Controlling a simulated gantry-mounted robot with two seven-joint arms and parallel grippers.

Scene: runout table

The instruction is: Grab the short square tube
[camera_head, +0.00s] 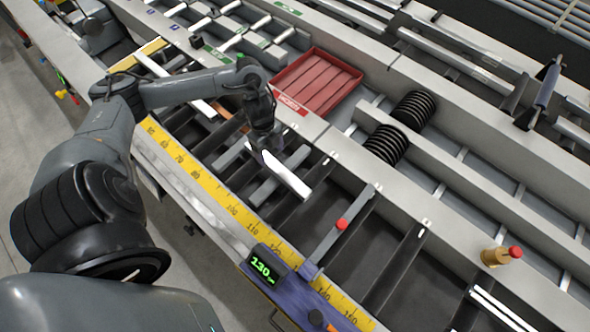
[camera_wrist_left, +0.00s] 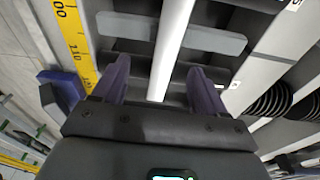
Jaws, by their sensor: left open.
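A short, bright silver-white tube (camera_head: 287,177) lies at an angle over the dark slots of the runout table, just beyond my left gripper (camera_head: 264,148). Its cross-section is hard to make out. In the left wrist view the tube (camera_wrist_left: 172,45) runs lengthwise between the two purple fingers of my left gripper (camera_wrist_left: 158,66). The fingers are spread apart with a gap on each side of the tube. In the head view the wrist hides the tube's near end. My right gripper is not in view.
A yellow ruler (camera_head: 208,184) runs along the table's front edge, with a lit display (camera_head: 264,265) on it. A red tray (camera_head: 316,82) stands behind. Black coil springs (camera_head: 385,144) lie to the right.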

